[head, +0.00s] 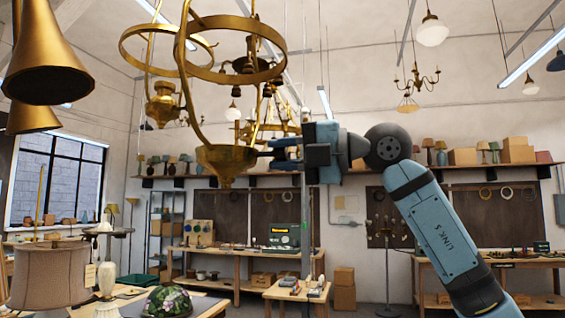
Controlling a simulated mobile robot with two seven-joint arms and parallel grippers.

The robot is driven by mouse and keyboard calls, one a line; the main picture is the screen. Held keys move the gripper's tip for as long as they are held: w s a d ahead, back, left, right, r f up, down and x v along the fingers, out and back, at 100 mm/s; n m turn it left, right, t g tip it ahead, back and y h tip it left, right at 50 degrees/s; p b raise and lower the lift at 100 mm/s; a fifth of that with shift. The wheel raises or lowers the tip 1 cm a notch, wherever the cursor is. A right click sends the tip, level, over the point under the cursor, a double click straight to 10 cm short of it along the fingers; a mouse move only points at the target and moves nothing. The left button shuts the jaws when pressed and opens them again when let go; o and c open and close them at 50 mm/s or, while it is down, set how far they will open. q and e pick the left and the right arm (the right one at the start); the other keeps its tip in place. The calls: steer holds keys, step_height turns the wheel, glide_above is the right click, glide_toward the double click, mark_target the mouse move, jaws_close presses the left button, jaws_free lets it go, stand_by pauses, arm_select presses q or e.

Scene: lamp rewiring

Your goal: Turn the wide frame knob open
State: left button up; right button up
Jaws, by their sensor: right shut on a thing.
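A large brass hanging frame (232,76) fills the upper left of the head view. It has a wide ring on top and curved rods running down to a funnel-shaped brass cup (225,160). My right gripper (266,152) comes in from the right, and its fingertips are at the right side of this cup. It is shut on a small part there, seemingly the frame's knob. The fingers hide most of that part, and I cannot tell which way it is turned. My left gripper is not in view.
Brass cones (45,55) hang at the far left. A second brass ring (135,48) hangs behind the frame. A beige lampshade (50,275) and a floral shade (169,302) stand at the lower left. Workbenches line the back wall.

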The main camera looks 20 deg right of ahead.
steer(key=m+b, duration=0.1)
steer(key=m, duration=0.3)
steer(key=shift+f+b, duration=0.1)
steer(key=shift+b, duration=0.3)
steer(key=shift+m+b, duration=0.45)
steer(key=shift+m, duration=1.25)
steer(key=o, duration=0.9)
steer(key=shift+d, duration=0.1)
